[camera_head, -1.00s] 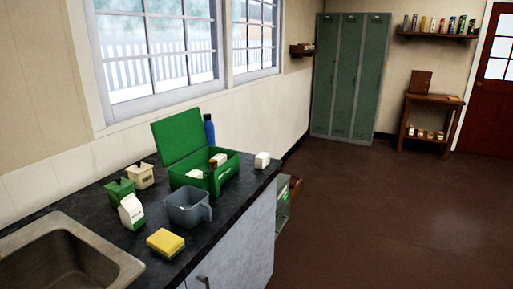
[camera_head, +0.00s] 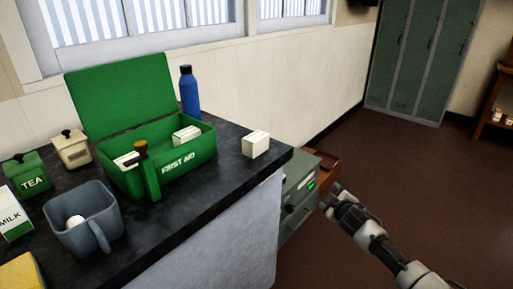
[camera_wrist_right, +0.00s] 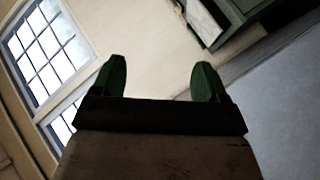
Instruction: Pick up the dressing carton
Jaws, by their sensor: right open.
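A small white carton (camera_head: 256,145) stands on the dark counter near its right end, to the right of the open green first aid box (camera_head: 188,168). Another white carton (camera_head: 187,134) sits inside the box, and a further white item shows at its left. I cannot tell from any label which is the dressing carton. My right gripper (camera_head: 335,197) is right of the counter end, apart from the cartons. In the right wrist view its two fingers (camera_wrist_right: 160,78) are spread with nothing between them. My left gripper is not in view.
A blue bottle (camera_head: 189,92) stands behind the box. A grey jug (camera_head: 84,220), milk carton (camera_head: 12,213), tea tin (camera_head: 27,174) and yellow sponge (camera_head: 20,274) are at left. A grey-green cabinet (camera_head: 297,202) stands beyond the counter end. Open floor lies at right.

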